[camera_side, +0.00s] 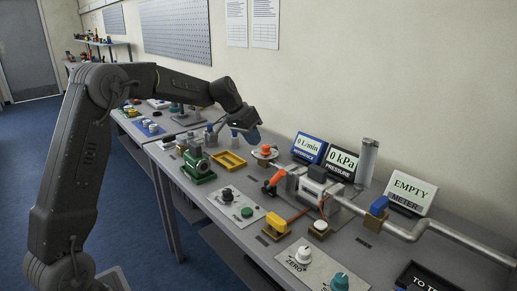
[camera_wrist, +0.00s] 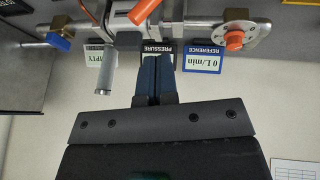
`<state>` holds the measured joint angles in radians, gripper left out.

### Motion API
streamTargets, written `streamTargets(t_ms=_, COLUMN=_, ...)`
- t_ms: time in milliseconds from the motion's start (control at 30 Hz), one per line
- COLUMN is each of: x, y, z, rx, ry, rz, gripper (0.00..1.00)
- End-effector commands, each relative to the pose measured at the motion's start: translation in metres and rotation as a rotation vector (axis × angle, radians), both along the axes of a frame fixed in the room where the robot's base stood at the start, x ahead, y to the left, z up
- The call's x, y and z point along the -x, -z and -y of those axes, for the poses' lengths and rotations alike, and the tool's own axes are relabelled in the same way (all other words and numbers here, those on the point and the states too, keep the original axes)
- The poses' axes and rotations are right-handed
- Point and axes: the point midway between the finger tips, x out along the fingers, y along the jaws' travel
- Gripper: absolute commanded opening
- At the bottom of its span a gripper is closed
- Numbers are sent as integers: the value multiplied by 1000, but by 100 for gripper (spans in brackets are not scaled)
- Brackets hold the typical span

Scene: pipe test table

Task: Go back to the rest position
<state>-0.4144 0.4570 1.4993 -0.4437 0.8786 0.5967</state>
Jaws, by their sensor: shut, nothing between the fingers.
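My gripper (camera_side: 246,129) is held above the table near the back wall, left of the round flange with the orange knob (camera_side: 265,150). Its blue fingers are shut and empty. In the wrist view the fingers of my gripper (camera_wrist: 157,62) lie together, pointing up at the pressure display (camera_wrist: 158,46). The pipe run shows beyond them, with an orange lever (camera_wrist: 143,11) and the flange's orange knob (camera_wrist: 234,40).
The table (camera_side: 300,223) holds a green device (camera_side: 197,162), a yellow tray (camera_side: 229,161), panels with knobs (camera_side: 304,255), displays reading 0 L/min (camera_side: 308,148), 0 kPa (camera_side: 342,161) and EMPTY (camera_side: 410,190), and a grey upright cylinder (camera_side: 367,160). Free room lies above the table.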

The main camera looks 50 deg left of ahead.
Motion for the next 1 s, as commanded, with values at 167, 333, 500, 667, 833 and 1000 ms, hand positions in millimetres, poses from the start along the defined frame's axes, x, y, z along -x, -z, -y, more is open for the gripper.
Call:
streamTargets(t_ms=167, x=12, y=-15, z=11, rx=-8, ry=4, rz=-1, gripper=0)
streamTargets(t_ms=333, x=56, y=-45, z=56, rx=-39, ry=15, rz=-7, gripper=0)
streamTargets(t_ms=500, x=127, y=-66, z=107, rx=-82, ry=20, rz=-11, gripper=0)
streamTargets(t_ms=667, x=198, y=-69, z=142, rx=-122, ry=19, rz=-2, gripper=0)
streamTargets(t_ms=833, x=268, y=-55, z=164, rx=-160, ry=15, rz=17, gripper=0)
streamTargets(t_ms=1000, x=313, y=-35, z=172, rx=-184, ry=8, rz=35, gripper=0)
